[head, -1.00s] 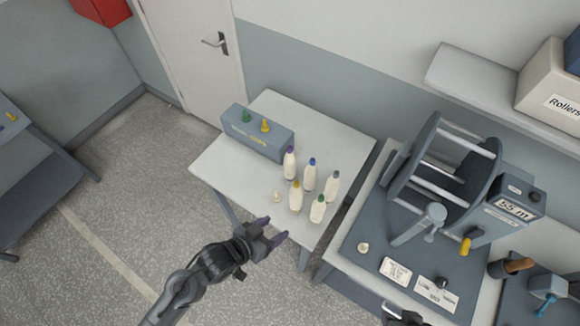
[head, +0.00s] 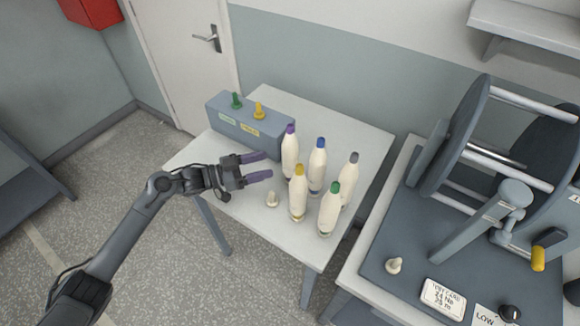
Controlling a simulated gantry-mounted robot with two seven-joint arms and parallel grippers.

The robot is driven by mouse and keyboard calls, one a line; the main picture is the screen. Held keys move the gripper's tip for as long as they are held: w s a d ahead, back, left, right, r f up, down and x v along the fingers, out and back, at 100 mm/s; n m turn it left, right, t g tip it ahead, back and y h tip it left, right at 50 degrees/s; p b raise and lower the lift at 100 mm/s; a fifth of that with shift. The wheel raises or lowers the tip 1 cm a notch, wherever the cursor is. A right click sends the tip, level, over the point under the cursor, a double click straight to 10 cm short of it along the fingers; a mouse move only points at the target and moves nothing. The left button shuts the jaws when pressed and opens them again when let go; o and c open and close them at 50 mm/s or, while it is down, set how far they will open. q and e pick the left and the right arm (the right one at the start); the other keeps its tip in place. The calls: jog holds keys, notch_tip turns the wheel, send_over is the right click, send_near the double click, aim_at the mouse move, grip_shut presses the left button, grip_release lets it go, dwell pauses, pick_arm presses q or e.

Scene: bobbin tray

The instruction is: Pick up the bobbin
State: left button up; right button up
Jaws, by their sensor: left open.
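Several cream bobbins stand upright on the small white table (head: 345,120). Their tops differ: a purple-topped bobbin (head: 290,155), a blue-topped bobbin (head: 317,168), a yellow-topped bobbin (head: 298,197), a green-topped bobbin (head: 329,212) and a grey-topped bobbin (head: 349,182). My left gripper (head: 265,166) is open and empty, left of the purple-topped and yellow-topped bobbins. Its purple fingers point right toward them, with a small gap. My right gripper is not in view.
A blue-grey box (head: 222,118) with a green peg and a yellow peg stands at the table's back left. A grey reel machine (head: 455,160) fills the right-hand bench.

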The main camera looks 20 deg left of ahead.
aim_at(296, 153)
pick_arm(q)
jog(key=shift+w+a+r+b+x, duration=0.1)
jog(key=shift+b+x, duration=0.1)
jog(key=shift+x, duration=1.65)
jog(key=shift+w+a+r+b+x, duration=0.1)
jog(key=shift+w+b+x, duration=0.05)
jog(key=shift+x, duration=1.75)
jog(key=shift+w+a+r+b+x, duration=0.1)
jog(key=shift+b+x, duration=0.1)
jog(key=shift+x, duration=1.65)
jog(key=c, duration=0.8)
